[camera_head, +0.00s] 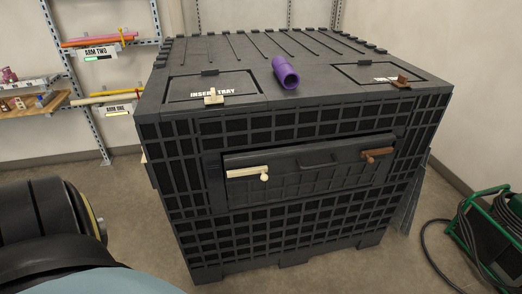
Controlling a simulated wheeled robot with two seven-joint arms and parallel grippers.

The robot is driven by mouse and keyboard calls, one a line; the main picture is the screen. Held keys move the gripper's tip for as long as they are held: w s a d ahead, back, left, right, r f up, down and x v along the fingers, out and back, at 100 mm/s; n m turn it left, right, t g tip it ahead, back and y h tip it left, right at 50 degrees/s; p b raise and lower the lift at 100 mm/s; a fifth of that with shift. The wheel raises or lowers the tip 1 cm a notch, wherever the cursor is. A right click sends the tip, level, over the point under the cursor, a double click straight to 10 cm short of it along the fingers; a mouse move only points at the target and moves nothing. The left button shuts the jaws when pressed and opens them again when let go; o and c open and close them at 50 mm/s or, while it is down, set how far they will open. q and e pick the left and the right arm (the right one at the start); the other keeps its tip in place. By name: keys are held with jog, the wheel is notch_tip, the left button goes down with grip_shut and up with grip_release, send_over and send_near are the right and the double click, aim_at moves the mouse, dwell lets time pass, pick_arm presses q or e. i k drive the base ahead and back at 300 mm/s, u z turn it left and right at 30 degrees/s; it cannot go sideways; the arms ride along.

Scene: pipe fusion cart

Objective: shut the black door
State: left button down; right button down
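The black door (312,181) is a wide panel with a grid pattern, set in the front face of the black crate-like cart (300,237). It has a dark bar handle (320,160) near its top middle. A cream latch handle (248,172) is at its upper left and a brown one (376,154) at its upper right. The door looks slightly out of line with its frame, but I cannot tell how far it stands open. Neither gripper is in view, and nothing touches the door.
A purple pipe (286,74) lies on the cart's top between two hatches, the left marked "INSERT TRAY" (212,92). Shelves (36,105) with rods and small items stand at the left. A green reel frame (490,230) with black cable is at the right. Floor in front is clear.

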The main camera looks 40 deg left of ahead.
aim_at(313, 177)
jog(key=u, duration=0.8)
jog(key=k, duration=1.05)
jog(key=u, duration=1.05)
jog(key=i, duration=1.5)
jog(key=z, duration=1.2)
jog(key=i, duration=1.05)
jog(key=z, duration=1.1)
